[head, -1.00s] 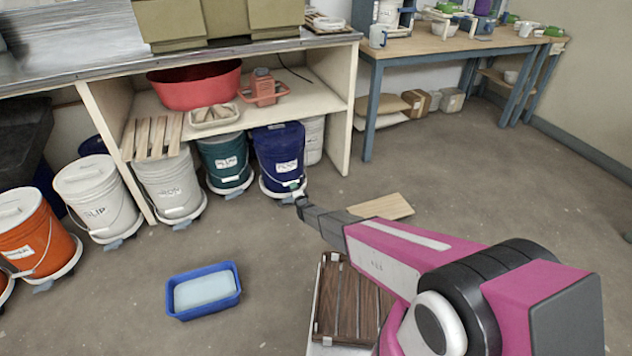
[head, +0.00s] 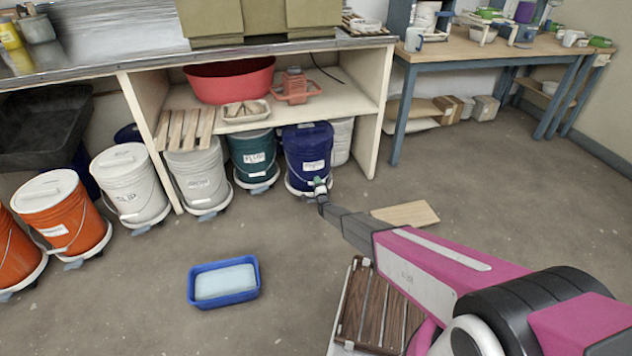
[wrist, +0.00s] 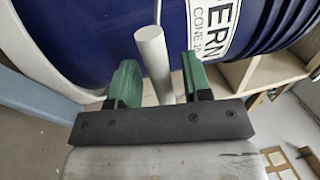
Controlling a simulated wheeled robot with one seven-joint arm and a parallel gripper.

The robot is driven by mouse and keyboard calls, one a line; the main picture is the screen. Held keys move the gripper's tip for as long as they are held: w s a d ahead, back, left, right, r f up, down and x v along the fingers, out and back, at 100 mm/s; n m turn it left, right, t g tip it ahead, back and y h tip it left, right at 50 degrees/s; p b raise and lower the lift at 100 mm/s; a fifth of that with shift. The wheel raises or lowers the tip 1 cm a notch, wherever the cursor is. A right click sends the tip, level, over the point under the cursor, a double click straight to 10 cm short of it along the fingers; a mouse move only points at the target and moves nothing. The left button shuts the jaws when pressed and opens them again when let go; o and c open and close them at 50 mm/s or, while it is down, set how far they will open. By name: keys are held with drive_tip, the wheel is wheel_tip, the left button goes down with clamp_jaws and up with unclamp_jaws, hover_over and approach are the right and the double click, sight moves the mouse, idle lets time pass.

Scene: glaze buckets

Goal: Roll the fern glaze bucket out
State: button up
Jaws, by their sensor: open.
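The fern bucket is the blue bucket (head: 305,145) with a white label, upright on a low white dolly (head: 299,190) under the counter. In the wrist view the bucket (wrist: 105,35) fills the top, lying sideways in the picture, with "ERN" and "CONE" readable on its label. My gripper (head: 319,187) is at the bucket's lower front. In the wrist view my gripper (wrist: 160,82) is open, its two green fingers apart. A pale grey round bar (wrist: 153,58) stands between the fingers; no finger appears closed on it.
A green bucket (head: 252,150) stands close on the left, with white and orange buckets beyond. The counter's white end panel (head: 372,130) is close on the right.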

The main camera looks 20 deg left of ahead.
drive_tip(key=shift+x, duration=1.2)
clamp_jaws()
drive_tip(key=shift+s+d, duration=0.1)
drive_tip(key=shift+s, duration=0.05)
